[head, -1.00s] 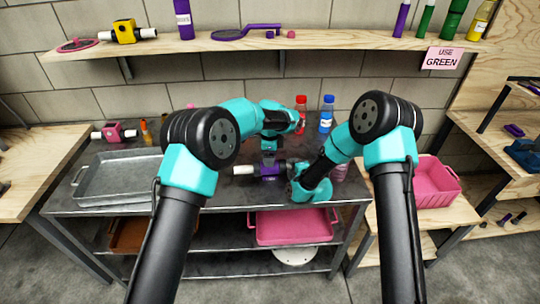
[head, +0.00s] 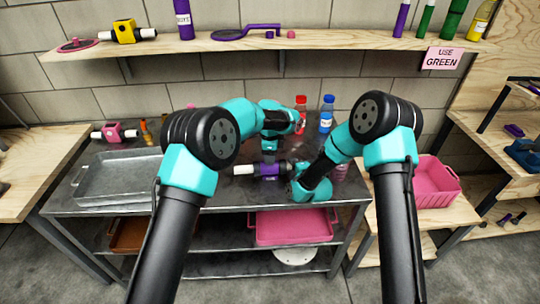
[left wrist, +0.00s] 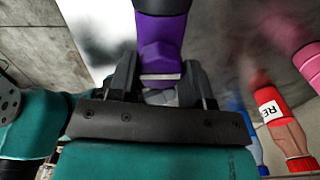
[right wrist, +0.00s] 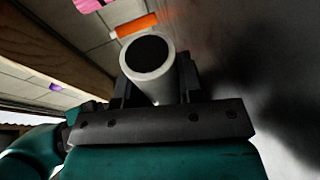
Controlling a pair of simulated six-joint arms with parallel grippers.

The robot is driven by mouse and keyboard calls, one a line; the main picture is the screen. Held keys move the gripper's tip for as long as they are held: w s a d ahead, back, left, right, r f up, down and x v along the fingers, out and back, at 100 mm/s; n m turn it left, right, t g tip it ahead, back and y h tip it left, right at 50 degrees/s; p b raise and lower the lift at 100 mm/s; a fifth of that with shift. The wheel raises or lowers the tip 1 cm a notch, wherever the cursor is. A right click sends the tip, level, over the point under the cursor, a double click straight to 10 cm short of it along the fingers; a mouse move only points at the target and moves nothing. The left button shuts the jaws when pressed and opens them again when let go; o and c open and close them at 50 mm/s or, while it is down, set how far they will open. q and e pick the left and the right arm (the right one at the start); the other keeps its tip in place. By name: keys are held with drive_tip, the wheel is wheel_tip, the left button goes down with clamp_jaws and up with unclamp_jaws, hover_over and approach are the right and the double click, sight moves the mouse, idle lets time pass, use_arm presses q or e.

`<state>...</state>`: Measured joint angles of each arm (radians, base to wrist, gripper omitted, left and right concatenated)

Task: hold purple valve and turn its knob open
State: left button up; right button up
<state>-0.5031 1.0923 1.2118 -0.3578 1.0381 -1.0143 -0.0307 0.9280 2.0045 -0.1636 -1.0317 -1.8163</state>
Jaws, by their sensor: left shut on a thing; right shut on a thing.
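The purple valve (head: 270,169) lies level above the grey steel table, with a white pipe end (head: 243,170) pointing left in the head view. My left gripper (head: 268,156) comes down on it from above. In the left wrist view its fingers are shut on the purple knob (left wrist: 160,58), with the purple valve body (left wrist: 162,8) beyond. My right gripper (head: 288,172) is at the valve's right side. In the right wrist view its fingers are shut around the other white pipe end (right wrist: 148,62), whose dark opening faces the camera.
Red (head: 301,116) and blue (head: 327,115) bottles stand behind the grippers. A grey metal tray (head: 84,190) and a pink valve (head: 115,133) are at the left of the table. A wall shelf (head: 340,40) runs above. A pink bin (head: 437,182) stands at the right.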

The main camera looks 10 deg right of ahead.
use_arm(q)
drive_tip(key=n, duration=1.3)
drive_tip(key=shift+w, duration=0.1)
drive_tip(key=n, duration=0.4)
drive_tip(key=shift+n, duration=0.3)
idle(0.3)
drive_tip(key=o, duration=0.9)
